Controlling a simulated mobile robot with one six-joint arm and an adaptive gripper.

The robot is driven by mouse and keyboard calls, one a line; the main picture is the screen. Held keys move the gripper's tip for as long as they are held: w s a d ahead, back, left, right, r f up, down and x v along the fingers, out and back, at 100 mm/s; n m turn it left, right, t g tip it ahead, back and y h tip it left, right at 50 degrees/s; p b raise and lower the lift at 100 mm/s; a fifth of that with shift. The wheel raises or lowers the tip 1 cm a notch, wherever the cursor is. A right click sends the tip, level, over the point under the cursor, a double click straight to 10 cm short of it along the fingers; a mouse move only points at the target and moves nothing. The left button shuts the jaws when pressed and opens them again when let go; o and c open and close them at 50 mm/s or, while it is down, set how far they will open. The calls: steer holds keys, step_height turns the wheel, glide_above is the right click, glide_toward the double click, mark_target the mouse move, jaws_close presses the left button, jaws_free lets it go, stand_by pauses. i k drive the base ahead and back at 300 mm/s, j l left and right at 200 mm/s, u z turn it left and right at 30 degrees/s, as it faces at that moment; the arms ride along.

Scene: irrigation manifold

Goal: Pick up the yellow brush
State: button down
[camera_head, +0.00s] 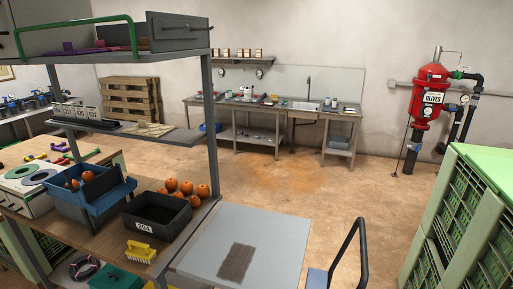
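The yellow brush (140,251) lies on the wooden shelf board (206,211) at the lower left, near the board's front edge. Its bristles face the front.
A grey table (265,225) with a dark mat is right of the shelf. Green crates (470,225) stand at far right. The mid floor (300,175) is clear.

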mark_target(139, 251)
steer(key=u, duration=1.3)
